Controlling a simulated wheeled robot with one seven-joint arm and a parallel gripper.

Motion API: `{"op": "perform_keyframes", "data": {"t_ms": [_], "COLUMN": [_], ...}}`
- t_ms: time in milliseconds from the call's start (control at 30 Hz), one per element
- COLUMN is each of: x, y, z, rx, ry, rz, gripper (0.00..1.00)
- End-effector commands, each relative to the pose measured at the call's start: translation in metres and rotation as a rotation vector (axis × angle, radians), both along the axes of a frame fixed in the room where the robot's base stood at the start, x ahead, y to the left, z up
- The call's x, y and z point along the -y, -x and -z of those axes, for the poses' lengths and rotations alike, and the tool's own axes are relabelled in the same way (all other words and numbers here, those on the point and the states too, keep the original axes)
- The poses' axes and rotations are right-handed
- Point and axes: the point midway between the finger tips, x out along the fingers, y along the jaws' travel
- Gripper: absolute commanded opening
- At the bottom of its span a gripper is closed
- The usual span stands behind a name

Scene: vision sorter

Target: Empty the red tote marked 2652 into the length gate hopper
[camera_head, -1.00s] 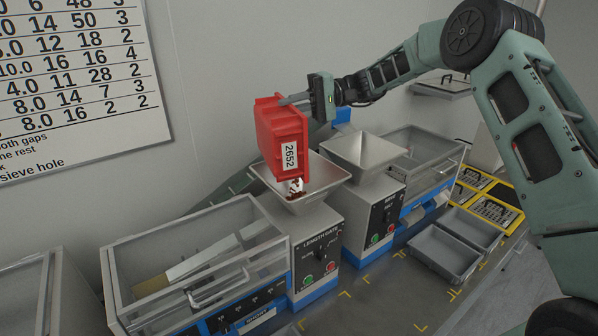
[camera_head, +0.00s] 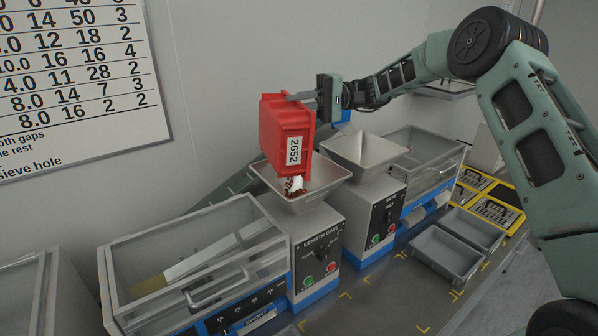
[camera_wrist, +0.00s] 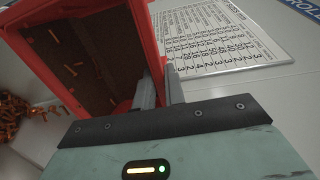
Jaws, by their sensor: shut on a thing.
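The red tote (camera_head: 285,128) with the white label 2652 (camera_head: 293,150) is tipped steeply above the length gate hopper (camera_head: 318,186). My gripper (camera_head: 300,96) is shut on the tote's upper wall. Reddish-brown and white pieces (camera_head: 294,186) show just below the tote, at the hopper's mouth. In the wrist view the tote (camera_wrist: 100,20) shows a dark inside with a few small orange pieces left on it. A heap of orange screw-like pieces (camera_wrist: 14,118) lies at the left edge of that view. My gripper's fingers (camera_wrist: 160,88) hold the tote's rim there.
The length gate machine (camera_head: 318,255) has a green and a red button. A second hopper (camera_head: 365,150) stands close on its right. A clear-lidded box (camera_head: 195,265) is at the left. Grey trays (camera_head: 445,253) lie on the bench at right. A printed chart (camera_head: 75,70) hangs on the wall.

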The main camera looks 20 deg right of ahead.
Motion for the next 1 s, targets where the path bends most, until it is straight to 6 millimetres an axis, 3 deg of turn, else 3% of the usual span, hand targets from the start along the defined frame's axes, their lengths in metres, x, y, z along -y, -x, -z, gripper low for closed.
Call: {"op": "perform_keyframes", "data": {"t_ms": [733,1000], "x": [0.014,0.011], "y": [0.000,0.000], "z": [0.001,0.001], "rx": [-0.003,-0.004], "ry": [-0.077,-0.058], "rz": [0.000,-0.001], "gripper": [0.00,0.00]}}
